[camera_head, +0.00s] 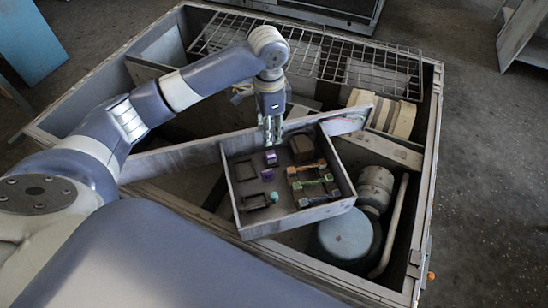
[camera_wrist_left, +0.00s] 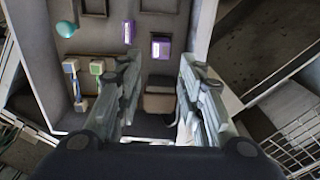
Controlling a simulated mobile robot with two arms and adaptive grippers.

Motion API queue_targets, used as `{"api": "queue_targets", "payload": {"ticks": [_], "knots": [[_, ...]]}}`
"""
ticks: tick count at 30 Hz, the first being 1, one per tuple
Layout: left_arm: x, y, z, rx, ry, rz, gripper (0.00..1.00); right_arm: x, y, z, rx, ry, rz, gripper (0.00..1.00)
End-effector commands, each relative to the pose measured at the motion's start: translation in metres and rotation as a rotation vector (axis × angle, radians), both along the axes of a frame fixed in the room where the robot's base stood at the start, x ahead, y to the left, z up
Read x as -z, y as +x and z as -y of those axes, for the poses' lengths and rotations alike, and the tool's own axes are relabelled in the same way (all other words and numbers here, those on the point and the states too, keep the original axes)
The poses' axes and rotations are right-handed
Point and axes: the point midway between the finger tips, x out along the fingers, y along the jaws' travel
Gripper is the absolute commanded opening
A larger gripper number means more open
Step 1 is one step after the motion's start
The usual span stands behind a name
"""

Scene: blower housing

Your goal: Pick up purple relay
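A purple relay-like block (camera_head: 270,157) sits in the grey tray (camera_head: 237,196), near its far left part. In the left wrist view this purple block (camera_wrist_left: 161,48) has a pale grey face and lies beyond the fingertips, roughly between them. A second, narrower purple piece (camera_wrist_left: 128,32) lies a little to its left. Which one is the relay I cannot tell for sure. My left gripper (camera_head: 270,137) points down above the far edge of the tray. In the wrist view its two fingers (camera_wrist_left: 158,66) are wide apart, with nothing held between them. My right gripper is not in view.
The tray also holds a brown block (camera_head: 302,148), a teal round piece (camera_head: 274,197) and several green and orange connector-like pieces (camera_head: 312,181). A wire rack (camera_head: 330,55) lies behind. A blue-grey cylinder (camera_head: 345,235) stands at the tray's right. The tray walls are raised.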

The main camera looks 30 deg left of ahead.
Motion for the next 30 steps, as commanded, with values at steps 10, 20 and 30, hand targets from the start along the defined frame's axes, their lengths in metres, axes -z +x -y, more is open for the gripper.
{"api": "queue_targets", "payload": {"ticks": [10,20,30], "knots": [[0.048,-0.001,0.0,-0.001,0.001,-0.004,0.35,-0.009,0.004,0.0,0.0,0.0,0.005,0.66],[0.081,0.003,0.001,0.0,0.001,-0.005,0.35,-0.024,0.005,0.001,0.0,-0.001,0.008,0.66],[0.107,0.004,0.0,0.001,0.001,-0.001,0.35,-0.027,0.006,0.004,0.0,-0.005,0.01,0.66]]}}
